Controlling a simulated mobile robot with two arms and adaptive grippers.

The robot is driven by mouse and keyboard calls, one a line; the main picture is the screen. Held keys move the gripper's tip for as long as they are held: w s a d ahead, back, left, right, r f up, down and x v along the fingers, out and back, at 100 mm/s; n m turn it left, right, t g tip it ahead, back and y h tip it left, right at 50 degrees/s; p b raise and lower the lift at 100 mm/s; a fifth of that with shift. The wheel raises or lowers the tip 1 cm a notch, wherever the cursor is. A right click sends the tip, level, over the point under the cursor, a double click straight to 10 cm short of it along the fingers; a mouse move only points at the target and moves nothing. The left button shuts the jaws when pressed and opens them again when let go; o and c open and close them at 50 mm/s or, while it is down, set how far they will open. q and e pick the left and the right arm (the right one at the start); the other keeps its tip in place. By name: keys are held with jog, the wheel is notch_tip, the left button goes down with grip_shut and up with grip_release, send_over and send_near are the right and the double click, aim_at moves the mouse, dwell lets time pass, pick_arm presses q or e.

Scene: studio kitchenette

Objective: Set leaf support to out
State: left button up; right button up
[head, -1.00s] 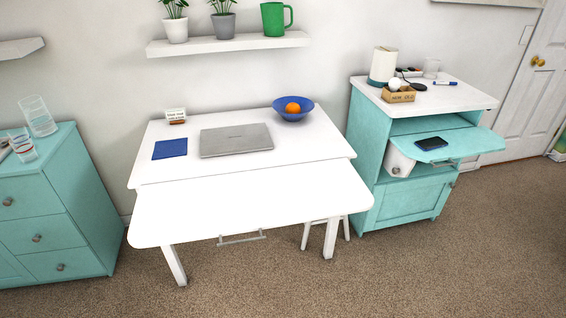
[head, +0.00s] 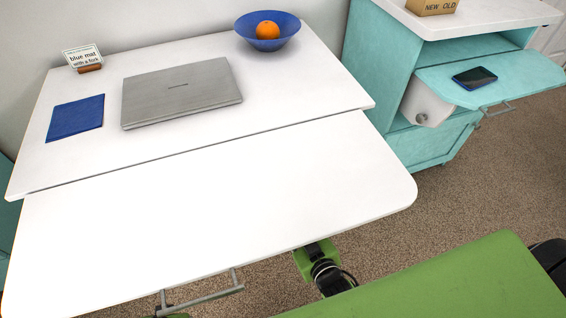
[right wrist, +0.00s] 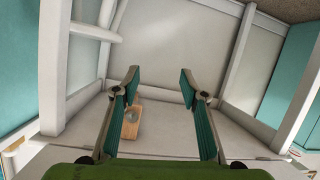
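The white table (head: 300,90) has its front leaf (head: 220,200) raised level, just below the top. A grey metal bar (head: 205,298) on brackets shows under the leaf's front edge; I cannot tell whether it is the leaf support. In the right wrist view, a small wooden piece with a grey round part (right wrist: 131,122) shows beyond the left finger, against a pale surface. My right gripper (right wrist: 160,84) is open and empty, among white legs and rails. In the head view my right arm reaches below the leaf, which hides the fingers. My left gripper is not in view.
A closed laptop (head: 180,92), a blue mat (head: 75,118), a sign (head: 84,57) and a blue bowl (head: 267,42) with an orange (head: 267,30) are on the tabletop. A teal cabinet (head: 430,145) stands right, its pull-out shelf (head: 520,78) holding a phone (head: 474,77). Carpet lies between.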

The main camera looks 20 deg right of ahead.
notch_tip(320, 180, up, 13)
jog(key=w+d+t+b, duration=0.2)
jog(key=t+b, duration=0.2)
jog(key=shift+h, duration=0.4)
jog(key=w+b, duration=0.1)
jog(key=w, duration=1.2)
jog(key=shift+w, duration=0.35)
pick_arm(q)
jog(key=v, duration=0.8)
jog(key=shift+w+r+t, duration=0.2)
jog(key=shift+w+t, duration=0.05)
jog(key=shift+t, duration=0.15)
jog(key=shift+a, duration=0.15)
pick_arm(e)
grip_shut()
